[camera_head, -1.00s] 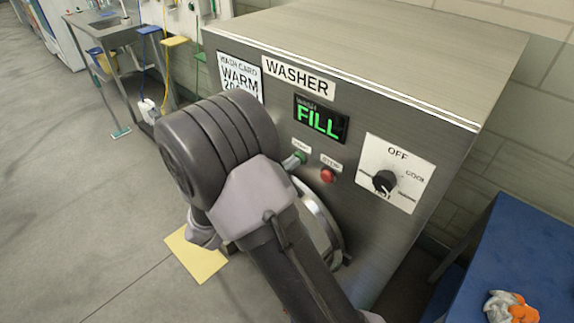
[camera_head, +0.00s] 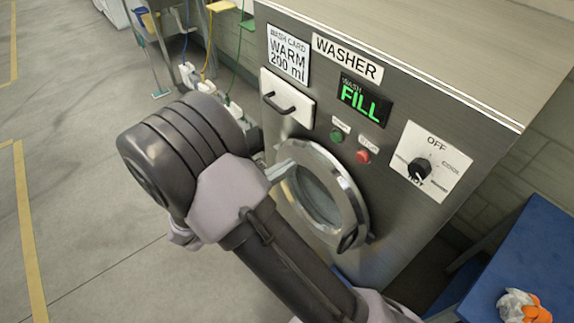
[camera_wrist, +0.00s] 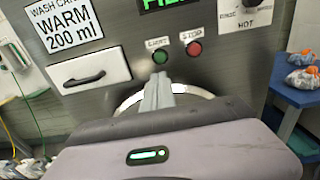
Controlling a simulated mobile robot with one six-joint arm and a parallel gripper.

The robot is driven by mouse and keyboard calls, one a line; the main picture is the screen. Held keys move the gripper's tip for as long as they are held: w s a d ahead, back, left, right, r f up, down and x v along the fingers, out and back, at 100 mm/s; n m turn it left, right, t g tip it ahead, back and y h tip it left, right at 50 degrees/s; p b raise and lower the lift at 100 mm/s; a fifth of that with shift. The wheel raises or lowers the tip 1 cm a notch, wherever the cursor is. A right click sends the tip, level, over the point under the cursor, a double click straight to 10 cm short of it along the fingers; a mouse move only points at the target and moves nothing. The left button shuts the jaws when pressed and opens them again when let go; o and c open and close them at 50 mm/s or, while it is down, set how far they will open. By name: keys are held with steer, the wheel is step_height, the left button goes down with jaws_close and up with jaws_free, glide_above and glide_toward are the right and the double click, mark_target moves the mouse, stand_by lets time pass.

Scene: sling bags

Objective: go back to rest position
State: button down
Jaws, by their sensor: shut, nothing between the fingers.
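My gripper (camera_wrist: 158,92) is shut and empty in the wrist view, its fingertips pointing at the washer front just below the green start button (camera_wrist: 160,57). I cannot tell how far its tips are from the panel. The washer (camera_head: 400,235) shows a green FILL display (camera_head: 363,99), a red stop button (camera_head: 363,157) and a knob (camera_head: 419,168) pointing near HOT. Its round door (camera_head: 318,195) looks closed. The drawer (camera_head: 287,103) is on the panel's left.
A blue table (camera_head: 535,245) with an orange and white bundle (camera_head: 523,306) stands to the right. Hoses and small white containers (camera_head: 205,87) are at the back left. The floor (camera_head: 75,180) on the left is open.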

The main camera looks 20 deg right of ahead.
stand_by(0.4)
steer(key=s+d+r+m+g+y+b, duration=0.1)
steer(key=s+d+m+g+y, duration=0.3)
steer(key=s+m, duration=0.3)
steer(key=s+d+r+m+g+y+b, duration=0.2)
steer(key=s+d+m+g+y, duration=0.1)
steer(key=s+m+g+y, duration=0.25)
steer(key=s+a+r+m+t+y, duration=0.2)
steer(key=s+a+m+t+y, duration=0.1)
steer(key=m, duration=0.4)
steer(key=s+a+r+m+t+y+b, duration=0.1)
steer(key=s+a+r+m+t+y, duration=0.1)
steer(key=a+m+t+y, duration=0.3)
steer(key=shift+s+a+r+m+y+b, duration=0.3)
steer(key=shift+s+a+m+y, duration=0.35)
steer(key=shift+a+m, duration=0.55)
steer(key=shift+t, duration=0.25)
stand_by(3.7)
